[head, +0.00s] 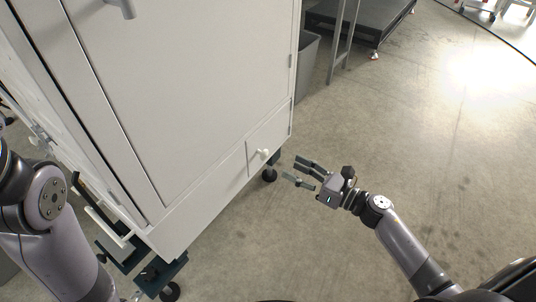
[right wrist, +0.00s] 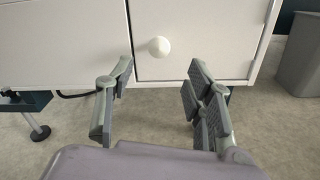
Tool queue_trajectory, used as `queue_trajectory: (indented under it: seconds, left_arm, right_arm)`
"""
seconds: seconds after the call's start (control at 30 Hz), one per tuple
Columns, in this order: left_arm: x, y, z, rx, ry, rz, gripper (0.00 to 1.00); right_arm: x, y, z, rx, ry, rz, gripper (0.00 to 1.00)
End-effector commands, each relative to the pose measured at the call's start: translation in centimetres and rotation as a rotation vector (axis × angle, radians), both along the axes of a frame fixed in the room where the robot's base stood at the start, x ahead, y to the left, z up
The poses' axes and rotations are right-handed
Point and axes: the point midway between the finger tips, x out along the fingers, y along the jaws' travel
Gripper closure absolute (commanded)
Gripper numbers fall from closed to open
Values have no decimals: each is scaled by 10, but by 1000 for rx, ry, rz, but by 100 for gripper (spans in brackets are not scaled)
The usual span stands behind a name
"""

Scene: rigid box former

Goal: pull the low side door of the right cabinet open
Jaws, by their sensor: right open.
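The white cabinet (head: 190,110) fills the left and middle of the head view. Its low side door (head: 270,137) is a small panel at the lower right corner, and it looks shut. A round white knob (head: 263,153) sits on it. In the right wrist view the low door (right wrist: 198,40) shows with its knob (right wrist: 159,47) ahead of my fingers and between them. My right gripper (head: 303,172) is open and empty, to the right of the knob and apart from it. My left arm shows at the left edge of the head view, but its gripper is not visible.
A grey bin (head: 308,65) stands behind the cabinet's right edge. A dark low platform (head: 365,18) is at the top. A cabinet foot (head: 270,175) stands below the low door. The concrete floor (head: 440,130) on the right is clear.

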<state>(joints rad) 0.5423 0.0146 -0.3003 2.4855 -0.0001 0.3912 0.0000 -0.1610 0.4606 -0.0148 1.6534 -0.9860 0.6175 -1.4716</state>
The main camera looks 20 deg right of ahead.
Motion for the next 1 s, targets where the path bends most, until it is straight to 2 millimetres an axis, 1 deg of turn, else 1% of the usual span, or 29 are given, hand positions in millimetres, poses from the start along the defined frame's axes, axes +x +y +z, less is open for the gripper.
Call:
queue_trajectory:
  seconds: [0.03,0.2,0.4,0.6,0.87,1.0]
  left_arm:
    - [1,0,1,0,4,0,60]
    - [4,0,-1,-1,12,0,60]
    - [4,0,-2,0,14,-1,60]
    - [4,0,-2,0,14,-1,60]
    - [4,0,-1,0,13,-1,60]
    - [4,0,-1,0,12,-1,60]
  right_arm:
    - [10,8,3,3,-4,2,52]
    - [39,31,1,3,-2,1,52]
    - [63,50,0,3,-1,1,52]
    - [73,58,0,2,1,1,52]
    - [74,59,0,2,1,1,52]
    - [74,59,0,2,0,1,60]
